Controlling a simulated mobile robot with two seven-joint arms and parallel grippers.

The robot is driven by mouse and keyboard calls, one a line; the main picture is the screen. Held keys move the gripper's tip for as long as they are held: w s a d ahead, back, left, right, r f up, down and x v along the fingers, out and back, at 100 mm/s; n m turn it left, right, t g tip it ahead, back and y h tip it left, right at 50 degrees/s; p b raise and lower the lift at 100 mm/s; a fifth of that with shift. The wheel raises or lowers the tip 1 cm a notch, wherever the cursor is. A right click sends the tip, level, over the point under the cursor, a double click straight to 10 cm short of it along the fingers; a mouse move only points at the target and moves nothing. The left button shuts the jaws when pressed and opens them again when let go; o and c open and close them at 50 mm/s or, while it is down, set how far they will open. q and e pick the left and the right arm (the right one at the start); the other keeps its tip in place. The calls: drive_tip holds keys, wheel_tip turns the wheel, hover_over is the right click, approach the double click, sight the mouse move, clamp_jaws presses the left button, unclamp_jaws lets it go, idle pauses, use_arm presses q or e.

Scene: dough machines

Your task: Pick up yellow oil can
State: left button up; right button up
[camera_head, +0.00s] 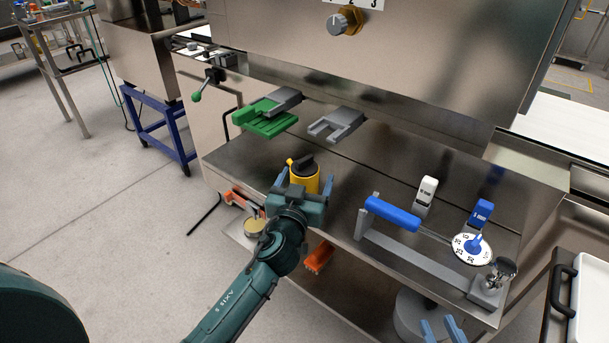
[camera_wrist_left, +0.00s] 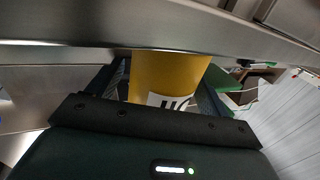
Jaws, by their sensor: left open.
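The yellow oil can (camera_head: 304,178) has a black top and stands upright near the front edge of the steel machine shelf. My left gripper (camera_head: 304,184) is open, with its blue fingers on either side of the can. The left wrist view shows the can's yellow body (camera_wrist_left: 170,75) between the two fingers, with part of a white label. Contact with the fingers cannot be told. The gripper hides the can's lower part in the head view. My right gripper (camera_head: 441,329) shows only its blue fingertips at the bottom edge, apart with nothing seen between them.
Green (camera_head: 265,118) and grey (camera_head: 336,124) brackets lie behind the can. To its right are a blue-handled lever (camera_head: 392,213), a white box-like item (camera_head: 426,196) and a round white dial (camera_head: 472,248). An orange item (camera_head: 318,257) and a round tin (camera_head: 254,227) lie lower down.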

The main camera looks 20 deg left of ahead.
use_arm(q)
drive_tip(key=shift+w, duration=0.4)
use_arm(e)
drive_tip(key=shift+w+a, duration=0.1)
drive_tip(key=shift+w, duration=0.3)
use_arm(q)
drive_tip(key=shift+c, duration=0.2)
drive_tip(key=shift+s, duration=0.1)
drive_tip(key=shift+c, duration=0.9)
drive_tip(key=c, duration=1)
